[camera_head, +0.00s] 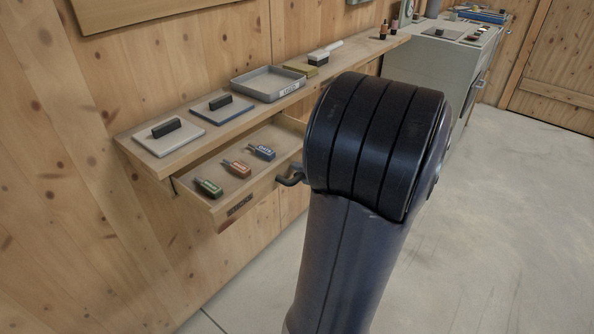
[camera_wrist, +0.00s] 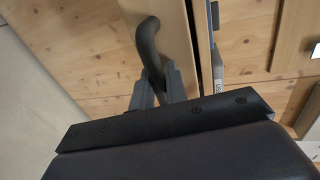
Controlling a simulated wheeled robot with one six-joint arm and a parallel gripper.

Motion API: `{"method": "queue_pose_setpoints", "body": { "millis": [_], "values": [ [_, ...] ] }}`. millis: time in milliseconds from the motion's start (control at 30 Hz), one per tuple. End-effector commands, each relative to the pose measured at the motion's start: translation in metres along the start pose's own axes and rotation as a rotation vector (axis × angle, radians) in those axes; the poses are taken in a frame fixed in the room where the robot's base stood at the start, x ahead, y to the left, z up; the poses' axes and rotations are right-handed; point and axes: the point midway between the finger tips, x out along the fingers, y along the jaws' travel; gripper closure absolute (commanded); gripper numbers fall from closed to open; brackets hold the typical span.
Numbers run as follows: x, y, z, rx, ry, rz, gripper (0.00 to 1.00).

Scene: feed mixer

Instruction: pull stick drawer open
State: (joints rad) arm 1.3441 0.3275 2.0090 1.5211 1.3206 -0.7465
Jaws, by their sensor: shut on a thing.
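The stick drawer (camera_head: 262,187) stands pulled out from under the wooden wall shelf. Inside lie a green stick (camera_head: 209,187), an orange-brown stick (camera_head: 237,168) and a blue stick (camera_head: 262,151), each with a pale label. A dark curved handle (camera_head: 290,178) projects from the drawer front; its right part is hidden behind my arm. In the wrist view the handle (camera_wrist: 148,45) runs down between the fingers of my gripper (camera_wrist: 160,78), which is shut on it.
A grey machine (camera_head: 430,65) stands beyond my arm. The concrete floor at right (camera_head: 520,220) is clear.

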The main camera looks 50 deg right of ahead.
Motion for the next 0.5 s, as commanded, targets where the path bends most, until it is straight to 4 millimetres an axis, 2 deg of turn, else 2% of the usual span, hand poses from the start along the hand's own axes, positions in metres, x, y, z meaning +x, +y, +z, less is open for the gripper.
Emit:
{"method": "queue_pose_setpoints", "body": {
  "millis": [167, 200, 267, 500],
  "values": [
    [0.0001, -0.0006, -0.0005, 0.0, 0.002, -0.001, 1.0],
    [0.0001, -0.0006, -0.0005, 0.0, 0.002, -0.001, 0.85],
    [0.0002, -0.0006, -0.0004, 0.0, 0.002, -0.001, 0.81],
    [-0.0003, -0.0003, -0.0002, 0.0, 0.001, 0.0, 0.81]
  ]
}}
